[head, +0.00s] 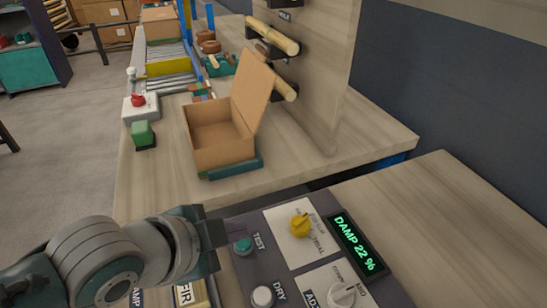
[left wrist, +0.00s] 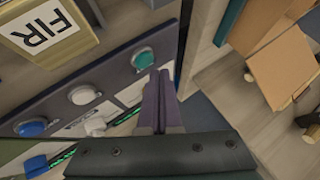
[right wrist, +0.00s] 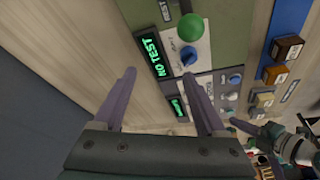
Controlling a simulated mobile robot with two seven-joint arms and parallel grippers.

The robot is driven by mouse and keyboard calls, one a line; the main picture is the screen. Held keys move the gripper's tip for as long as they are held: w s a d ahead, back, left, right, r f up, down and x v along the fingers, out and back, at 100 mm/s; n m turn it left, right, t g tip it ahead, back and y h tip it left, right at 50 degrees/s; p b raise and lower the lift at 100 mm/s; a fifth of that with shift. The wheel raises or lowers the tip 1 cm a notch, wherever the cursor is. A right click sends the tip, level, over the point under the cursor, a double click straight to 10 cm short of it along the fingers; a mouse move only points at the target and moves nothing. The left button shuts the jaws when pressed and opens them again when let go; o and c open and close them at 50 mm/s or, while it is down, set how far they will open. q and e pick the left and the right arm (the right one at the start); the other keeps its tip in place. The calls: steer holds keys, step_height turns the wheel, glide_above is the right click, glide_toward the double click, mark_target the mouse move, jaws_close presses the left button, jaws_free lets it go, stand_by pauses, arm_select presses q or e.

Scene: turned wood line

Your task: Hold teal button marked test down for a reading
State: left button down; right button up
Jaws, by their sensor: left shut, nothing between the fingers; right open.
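The teal button (head: 243,245) marked TEST sits at the upper left of the dark panel in the head view. It also shows in the left wrist view (left wrist: 143,59), just beyond my left fingertips. My left gripper (head: 226,234) is shut and empty, its tips close beside the button; I cannot tell whether they touch it. The display (head: 356,244) on the panel reads DAMP 22 %. My right gripper (right wrist: 160,73) is open and empty, seen only in its wrist view, over another panel with a NO TEST display (right wrist: 151,55).
A white DRY button (head: 263,296) and a yellow knob (head: 300,225) are near the teal button. A FIR-labelled block (head: 190,295) lies beside the panel. An open cardboard box (head: 222,142) stands behind. In the right wrist view are a green button (right wrist: 190,27) and blue knob (right wrist: 188,57).

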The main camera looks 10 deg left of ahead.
mark_target(237, 247)
arm_select(q)
steer(key=shift+r+p, duration=2.55)
steer(key=shift+p, duration=0.15)
steer(key=shift+f, duration=0.1)
